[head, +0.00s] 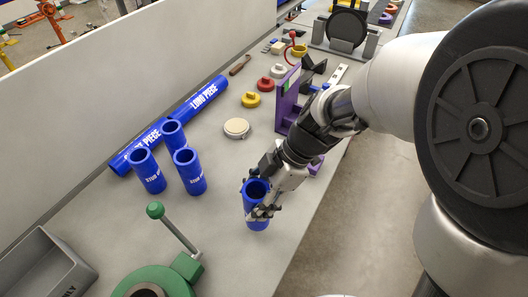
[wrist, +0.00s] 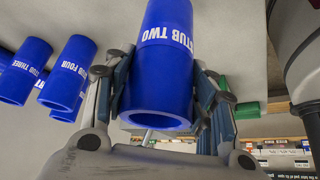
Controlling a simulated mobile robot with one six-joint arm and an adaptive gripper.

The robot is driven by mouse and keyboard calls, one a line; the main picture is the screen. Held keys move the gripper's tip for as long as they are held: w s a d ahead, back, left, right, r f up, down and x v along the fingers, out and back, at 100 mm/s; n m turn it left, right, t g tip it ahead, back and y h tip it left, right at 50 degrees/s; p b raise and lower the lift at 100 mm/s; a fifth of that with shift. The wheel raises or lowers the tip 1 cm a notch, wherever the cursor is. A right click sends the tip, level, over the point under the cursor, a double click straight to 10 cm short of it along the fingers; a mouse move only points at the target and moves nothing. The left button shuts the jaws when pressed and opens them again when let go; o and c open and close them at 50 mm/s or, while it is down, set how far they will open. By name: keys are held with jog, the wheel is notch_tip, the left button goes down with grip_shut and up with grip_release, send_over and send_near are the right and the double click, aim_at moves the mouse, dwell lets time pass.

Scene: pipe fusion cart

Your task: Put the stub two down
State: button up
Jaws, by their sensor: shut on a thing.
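The blue pipe stub marked STUB TWO (wrist: 165,70) is between the fingers of my gripper (wrist: 160,95) in the wrist view. In the head view my gripper (head: 259,200) is shut on this stub (head: 257,215), which is upright near the bench's front edge. I cannot tell whether its bottom touches the bench. Three other blue stubs stand to its left: one at the left (head: 148,172), one at the right (head: 189,173) and one behind (head: 172,134). The wrist view shows STUB THREE (wrist: 20,73) and STUB FOUR (wrist: 69,75).
A long blue pipe (head: 205,95) lies behind the stubs. A green clamp with a lever (head: 175,270) stands front left, beside a grey bin (head: 45,265). A beige disc (head: 236,128) and a purple stand (head: 287,100) are farther back. Bare bench lies left of the held stub.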

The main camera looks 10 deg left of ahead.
jog(key=shift+f+b, duration=0.35)
jog(key=shift+f, duration=1.15)
jog(key=shift+f, duration=0.2)
jog(key=o, duration=1.2)
